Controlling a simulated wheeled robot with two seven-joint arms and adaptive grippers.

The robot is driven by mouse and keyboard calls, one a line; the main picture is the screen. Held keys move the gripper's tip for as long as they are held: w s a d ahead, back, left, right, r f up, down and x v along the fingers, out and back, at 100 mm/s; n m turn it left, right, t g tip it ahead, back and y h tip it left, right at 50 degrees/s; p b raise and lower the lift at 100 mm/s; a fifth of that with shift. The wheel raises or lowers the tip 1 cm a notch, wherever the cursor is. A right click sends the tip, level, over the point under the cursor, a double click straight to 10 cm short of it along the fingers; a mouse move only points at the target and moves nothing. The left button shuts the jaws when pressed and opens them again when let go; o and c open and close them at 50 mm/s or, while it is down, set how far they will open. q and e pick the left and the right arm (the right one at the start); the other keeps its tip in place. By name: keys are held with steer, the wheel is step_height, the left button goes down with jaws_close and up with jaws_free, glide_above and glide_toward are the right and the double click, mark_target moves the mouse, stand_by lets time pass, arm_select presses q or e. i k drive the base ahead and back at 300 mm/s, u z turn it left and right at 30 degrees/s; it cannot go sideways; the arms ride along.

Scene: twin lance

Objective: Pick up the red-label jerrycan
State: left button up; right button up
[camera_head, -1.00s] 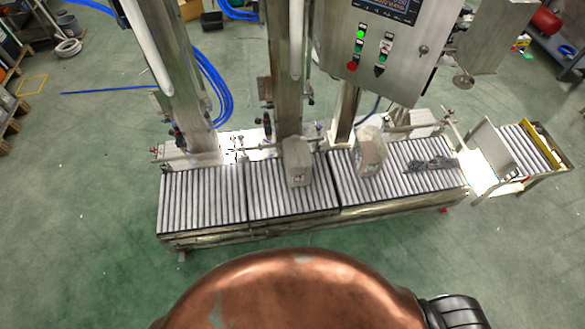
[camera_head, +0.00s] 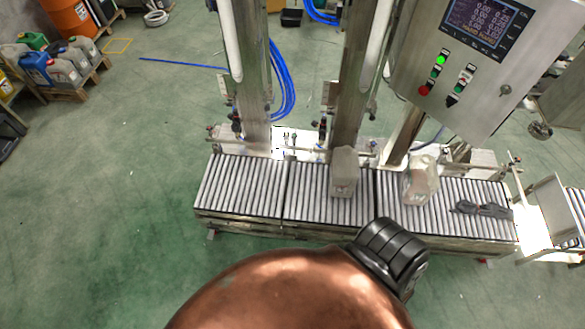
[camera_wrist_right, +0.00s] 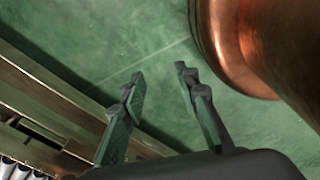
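Two pale, greyish jerrycans stand on the roller conveyor (camera_head: 240,188) in the head view. One jerrycan (camera_head: 344,172) is on the middle section and the other jerrycan (camera_head: 420,180) is on the right section. Their labels are too small and washed out to tell which is red. My right gripper (camera_wrist_right: 160,80) shows in the right wrist view with its fingers apart and nothing between them. It is above the green floor, beside the conveyor's edge. My left gripper is not in view.
A control panel (camera_head: 478,60) and metal columns (camera_head: 355,75) rise around the conveyor. A dark grey object (camera_head: 482,209) lies on the right rollers. Coloured canisters (camera_head: 62,70) and an orange drum (camera_head: 68,15) stand at the far left. The left floor is largely clear.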

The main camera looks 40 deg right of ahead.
mark_target(342, 178)
steer(key=u, duration=0.45)
steer(key=i, duration=1.4)
steer(key=z, duration=2.25)
